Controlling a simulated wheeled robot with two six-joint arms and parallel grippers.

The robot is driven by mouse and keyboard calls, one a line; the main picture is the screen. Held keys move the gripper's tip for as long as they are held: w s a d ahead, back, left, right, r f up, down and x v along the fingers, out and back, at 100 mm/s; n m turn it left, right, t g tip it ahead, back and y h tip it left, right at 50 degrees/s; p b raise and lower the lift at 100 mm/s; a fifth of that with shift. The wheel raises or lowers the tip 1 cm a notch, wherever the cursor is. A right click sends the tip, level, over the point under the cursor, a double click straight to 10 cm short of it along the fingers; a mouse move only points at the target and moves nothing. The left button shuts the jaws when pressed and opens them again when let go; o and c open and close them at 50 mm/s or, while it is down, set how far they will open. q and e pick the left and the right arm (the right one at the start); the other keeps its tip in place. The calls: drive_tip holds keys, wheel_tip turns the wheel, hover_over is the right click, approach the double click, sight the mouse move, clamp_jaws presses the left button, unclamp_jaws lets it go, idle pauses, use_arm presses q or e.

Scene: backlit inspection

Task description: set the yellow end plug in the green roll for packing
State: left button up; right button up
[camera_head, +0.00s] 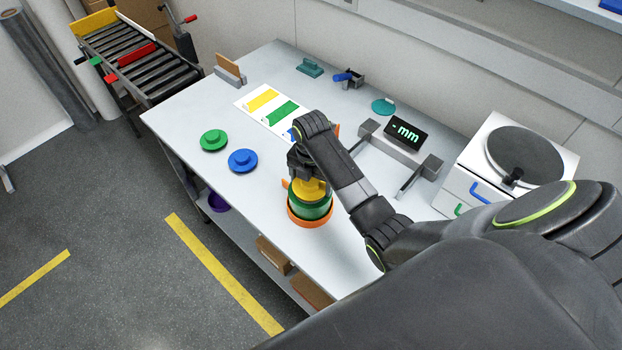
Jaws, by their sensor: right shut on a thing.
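The green roll (312,211) stands upright in an orange ring-shaped holder (309,223) near the front edge of the table. The yellow end plug (311,190) is at the top of the roll. My right gripper (304,176) comes down from above and is shut on the yellow plug. The gripper and wrist hide part of the plug's top. I cannot tell whether the plug sits fully in the roll's opening or only rests at it. My left gripper is not in view.
A green plug (214,140) and a blue plug (242,160) lie on the table to the left. A colour-striped card (266,106) lies behind them. A gauge with an "mm" display (406,133) and a white drawer unit (471,187) stand to the right. A roller conveyor (125,55) is beyond the table.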

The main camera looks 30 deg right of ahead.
drive_tip(key=shift+f, duration=0.2)
drive_tip(key=shift+r, duration=0.1)
drive_tip(key=shift+r+p, duration=0.1)
drive_tip(key=shift+p, duration=0.35)
drive_tip(key=shift+f, duration=0.25)
idle(1.0)
drive_tip(key=shift+r, duration=0.15)
idle(0.4)
drive_tip(key=shift+r, duration=0.65)
drive_tip(key=shift+a+f, duration=0.1)
drive_tip(key=shift+f, duration=0.15)
idle(0.6)
